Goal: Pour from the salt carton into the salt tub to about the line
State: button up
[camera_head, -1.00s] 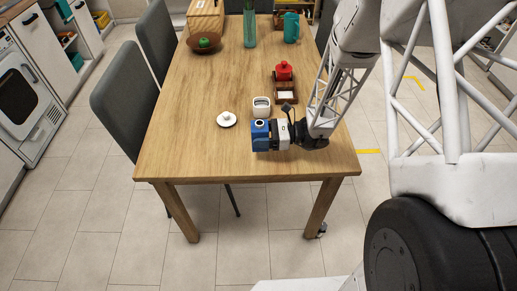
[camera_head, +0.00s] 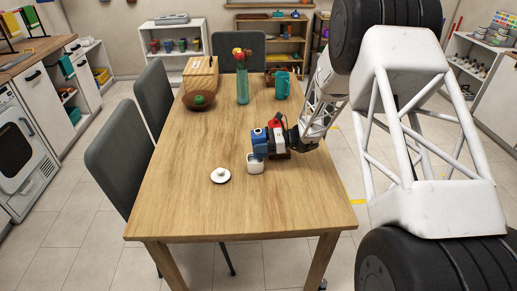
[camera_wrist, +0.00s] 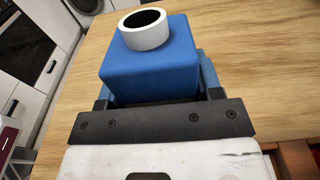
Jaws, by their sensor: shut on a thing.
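The salt carton is a blue box (camera_head: 259,144) with a white round spout on top. My gripper (camera_head: 269,141) is shut on it and holds it about upright, just behind or above the salt tub as seen in the head view. In the wrist view the carton (camera_wrist: 150,72) sits between the jaws, its dark spout opening showing. The salt tub (camera_head: 255,167) is small and white and stands on the table. The carton hides part of its top, and I cannot make out its line or contents.
A white lid with a knob (camera_head: 220,176) lies left of the tub. A red canister (camera_head: 275,122) is behind my gripper. A bowl (camera_head: 198,102), vase (camera_head: 242,87) and teal jug (camera_head: 282,86) stand farther back. The table's left and front are clear.

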jog(key=shift+d+r, duration=0.1)
dwell(0.4)
jog(key=shift+d+r+h, duration=0.15)
jog(key=shift+d+h, duration=0.15)
jog(key=shift+h, duration=0.6)
jog(key=shift+d, duration=0.1)
jog(key=shift+d+h, duration=0.1)
jog(key=shift+h, duration=0.3)
jog(key=shift+d+h, duration=0.4)
jog(key=shift+h, duration=0.6)
jog(key=shift+d+h, duration=0.1)
jog(key=shift+h, duration=0.2)
jog(key=shift+d, duration=0.1)
jog(key=shift+d+h, duration=0.2)
jog(key=shift+h, duration=0.6)
jog(key=shift+d+f+h, duration=0.2)
jog(key=shift+h, duration=0.5)
